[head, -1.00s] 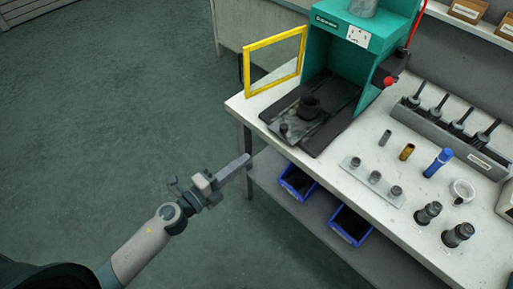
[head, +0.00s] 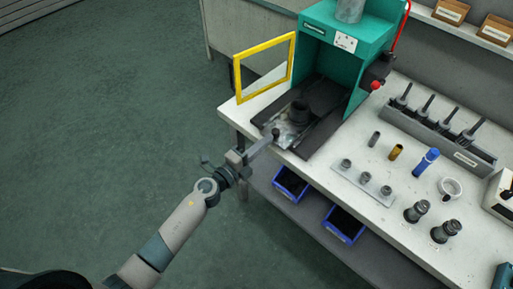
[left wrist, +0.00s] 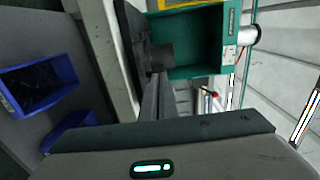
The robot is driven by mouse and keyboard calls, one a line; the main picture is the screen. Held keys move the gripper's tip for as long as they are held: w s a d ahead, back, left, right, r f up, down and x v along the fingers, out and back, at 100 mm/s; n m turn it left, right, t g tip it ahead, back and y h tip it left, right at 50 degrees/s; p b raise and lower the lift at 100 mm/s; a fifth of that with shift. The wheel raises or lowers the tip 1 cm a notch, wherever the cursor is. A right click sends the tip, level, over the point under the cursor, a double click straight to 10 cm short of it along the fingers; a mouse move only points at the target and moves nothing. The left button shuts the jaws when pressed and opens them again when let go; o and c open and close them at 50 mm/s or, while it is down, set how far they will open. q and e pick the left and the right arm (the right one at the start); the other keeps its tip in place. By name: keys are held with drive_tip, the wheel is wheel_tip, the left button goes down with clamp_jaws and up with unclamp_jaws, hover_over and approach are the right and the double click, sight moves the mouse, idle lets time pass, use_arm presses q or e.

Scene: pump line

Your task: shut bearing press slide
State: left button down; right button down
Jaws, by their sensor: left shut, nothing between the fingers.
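The teal bearing press (head: 343,32) stands at the back of the white workbench. Its slide (head: 289,130) is a grey plate with a dark round holder (head: 300,111) on it, drawn out toward the bench's front edge on a black base. A small dark knob (head: 276,133) stands at the slide's front. My left gripper (head: 268,141) is shut and empty, its fingertips at the knob; I cannot tell whether they touch. In the left wrist view the shut fingers (left wrist: 156,98) point toward the dark holder (left wrist: 160,57). My right gripper is not in view.
The yellow guard frame (head: 264,66) stands swung open at the press's left. A plate with small grey parts (head: 364,178), a blue tube (head: 426,162) and a rack (head: 440,135) are to the right. Blue bins (head: 290,183) sit on the lower shelf. The floor at left is clear.

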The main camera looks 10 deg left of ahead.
sight(281, 132)
use_arm(q)
drive_tip(key=shift+w+d, duration=0.2)
drive_tip(key=shift+w, duration=0.05)
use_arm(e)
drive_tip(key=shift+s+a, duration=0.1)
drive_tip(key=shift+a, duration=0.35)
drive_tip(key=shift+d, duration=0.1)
use_arm(q)
drive_tip(key=x, duration=0.8)
drive_tip(key=shift+w+b, duration=0.1)
drive_tip(key=shift+b, duration=0.2)
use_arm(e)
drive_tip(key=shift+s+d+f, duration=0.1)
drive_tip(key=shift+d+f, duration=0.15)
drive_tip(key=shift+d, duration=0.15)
